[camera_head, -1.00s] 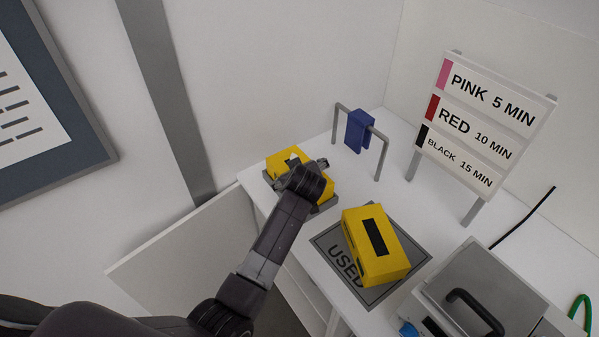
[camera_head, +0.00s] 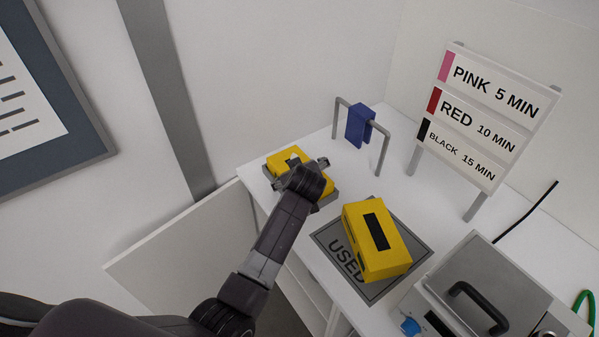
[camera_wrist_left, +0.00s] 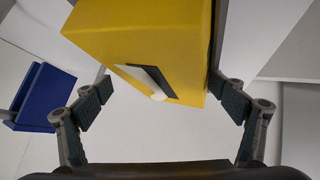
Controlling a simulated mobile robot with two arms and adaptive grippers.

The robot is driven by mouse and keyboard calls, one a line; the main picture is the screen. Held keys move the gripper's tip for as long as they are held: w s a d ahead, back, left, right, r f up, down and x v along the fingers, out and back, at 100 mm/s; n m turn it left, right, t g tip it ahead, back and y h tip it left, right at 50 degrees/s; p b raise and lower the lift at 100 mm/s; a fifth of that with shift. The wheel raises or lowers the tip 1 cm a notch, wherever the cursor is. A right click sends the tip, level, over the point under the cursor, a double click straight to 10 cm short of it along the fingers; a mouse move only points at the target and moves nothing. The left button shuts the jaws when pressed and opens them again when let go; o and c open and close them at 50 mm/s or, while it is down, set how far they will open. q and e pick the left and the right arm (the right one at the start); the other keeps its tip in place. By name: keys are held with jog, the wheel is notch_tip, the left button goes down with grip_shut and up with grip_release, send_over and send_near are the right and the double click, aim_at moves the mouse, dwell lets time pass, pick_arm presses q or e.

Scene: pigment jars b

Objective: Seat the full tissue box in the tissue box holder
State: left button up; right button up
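The full tissue box (camera_head: 287,158) is yellow, with a white tissue at its top. It sits at the grey tissue box holder (camera_head: 327,201) on the back left of the counter, low between its edges; my gripper hides part of it, so how deep it sits is unclear. My left gripper (camera_head: 303,168) is over the box. In the left wrist view, its fingers (camera_wrist_left: 165,95) are spread wide, with the yellow box (camera_wrist_left: 140,35) just beyond and between the tips; the right tip is close to the box's side. My right gripper is not in view.
A second yellow box (camera_head: 388,255) with a dark, empty slot lies on the grey USED mat (camera_head: 325,238). A blue item (camera_head: 359,127) hangs on a grey rail behind. A time sign (camera_head: 490,118) and a lidded grey machine (camera_head: 485,285) stand at the right.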

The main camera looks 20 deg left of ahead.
pick_arm(q)
jog(key=shift+o, duration=0.8)
jog(key=shift+f, duration=0.2)
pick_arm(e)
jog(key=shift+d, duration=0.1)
